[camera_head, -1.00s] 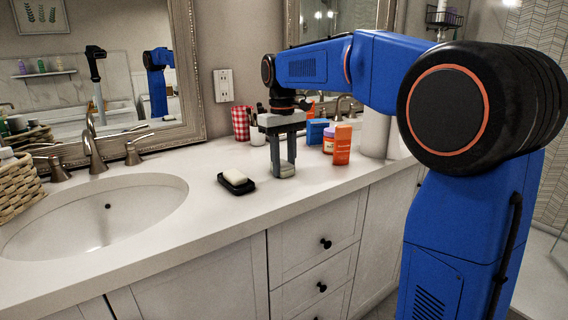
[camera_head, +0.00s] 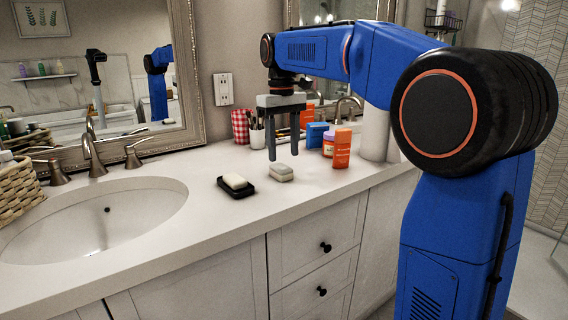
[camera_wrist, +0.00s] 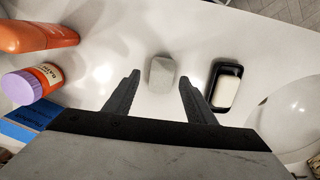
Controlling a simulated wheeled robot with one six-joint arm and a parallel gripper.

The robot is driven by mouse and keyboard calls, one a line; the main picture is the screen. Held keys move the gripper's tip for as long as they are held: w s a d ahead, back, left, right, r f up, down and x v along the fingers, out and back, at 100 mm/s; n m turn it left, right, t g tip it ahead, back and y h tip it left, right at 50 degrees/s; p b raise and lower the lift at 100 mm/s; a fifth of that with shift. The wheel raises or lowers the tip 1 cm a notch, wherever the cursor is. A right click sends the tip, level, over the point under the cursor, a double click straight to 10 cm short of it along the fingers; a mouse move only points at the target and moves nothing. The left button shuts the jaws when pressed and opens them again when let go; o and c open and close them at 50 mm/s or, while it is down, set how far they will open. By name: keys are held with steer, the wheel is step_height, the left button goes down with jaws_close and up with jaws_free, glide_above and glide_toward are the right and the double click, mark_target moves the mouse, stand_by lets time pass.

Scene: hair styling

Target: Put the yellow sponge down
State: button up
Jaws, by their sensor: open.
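The sponge (camera_head: 281,173) is a small pale block, more grey-white than yellow in these views. It lies flat on the white counter (camera_head: 330,190), just right of the black soap dish. In the wrist view the sponge (camera_wrist: 161,74) shows between and beyond my two fingers. My gripper (camera_head: 283,152) is open and empty, pointing down just above the sponge, apart from it. In the wrist view my gripper (camera_wrist: 160,77) has its fingers spread, with clear space on both sides of the sponge.
A black dish (camera_head: 238,192) with a white soap bar (camera_head: 235,181) is left of the sponge. The sink (camera_head: 95,215) is at left. The counter's front strip is clear.

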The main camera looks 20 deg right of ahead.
mark_target(283, 167)
step_height(283, 167, up, 6)
steer(key=shift+w+r, duration=0.15)
steer(key=shift+r, duration=0.05)
steer(key=s+d+f+m+t, duration=0.1)
steer(key=s+d+f, duration=0.1)
steer(key=s+f, duration=0.5)
steer(key=s+d+f+m+t, duration=0.1)
steer(key=s+d+f+t, duration=0.1)
steer(key=s, duration=0.8)
steer(key=s+d+f+m+t, duration=0.1)
steer(key=s+d+f+t, duration=0.1)
steer(key=s+f, duration=1.4)
step_height(283, 167, down, 3)
steer(key=shift+s+d+r+m+t, duration=0.15)
steer(key=shift+d+r+m+t, duration=0.05)
steer(key=shift+d+m+t, duration=0.1)
